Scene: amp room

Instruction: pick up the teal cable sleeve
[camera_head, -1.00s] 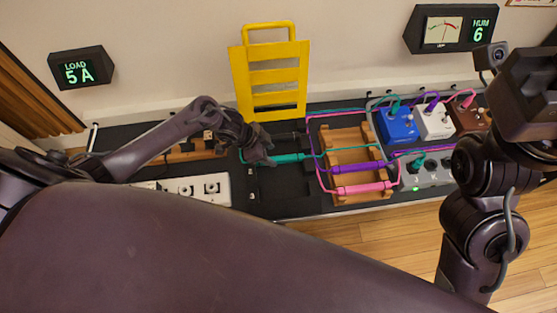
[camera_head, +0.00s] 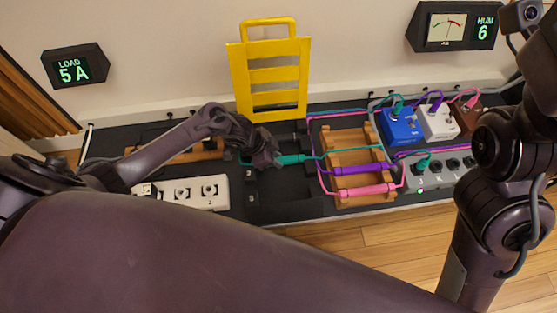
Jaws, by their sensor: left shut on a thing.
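The teal cable sleeve (camera_head: 291,160) lies roughly level over the dark bench, left of the wooden rack. A teal cable runs from its right end across the rack. My left gripper (camera_head: 274,161) is at the sleeve's left end and is shut on it; its fingers hide that end. I cannot tell whether the sleeve is clear of the bench. My right arm (camera_head: 500,190) stands at the right edge, and its gripper is out of the picture.
The wooden rack (camera_head: 349,138) holds a purple sleeve (camera_head: 362,169) and a pink sleeve (camera_head: 367,190). Blue (camera_head: 402,127) and white (camera_head: 438,122) pedals stand at the right. A white power strip (camera_head: 200,192) is at the left. A yellow panel (camera_head: 270,75) stands behind.

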